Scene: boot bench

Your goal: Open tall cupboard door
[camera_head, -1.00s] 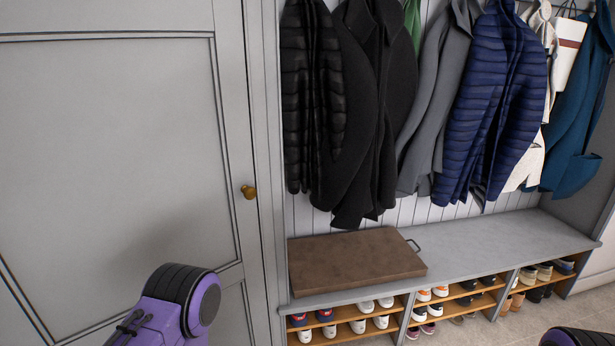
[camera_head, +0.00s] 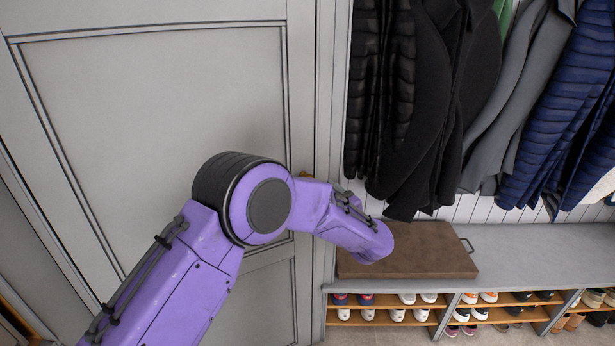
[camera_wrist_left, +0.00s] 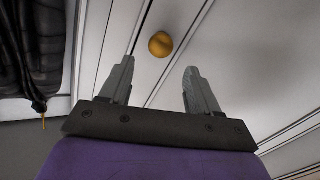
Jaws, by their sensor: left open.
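The tall cupboard door (camera_head: 150,110) is a grey panelled door at the left in the head view, and it is closed. Its round brass knob (camera_wrist_left: 160,44) shows in the left wrist view, beyond the fingertips and roughly between them. In the head view the knob (camera_head: 306,174) is mostly hidden behind my left arm. My left gripper (camera_wrist_left: 160,75) is open and empty, with its fingers pointing toward the door and apart from the knob. The gripper itself is hidden in the head view; only the purple arm shows. My right gripper is in neither view.
Coats (camera_head: 430,100) hang to the right of the cupboard. Below them a grey bench (camera_head: 550,255) carries a brown box-like lid (camera_head: 425,250) with a handle. Shoes fill the cubbies (camera_head: 395,322) underneath. Floor shows below the bench.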

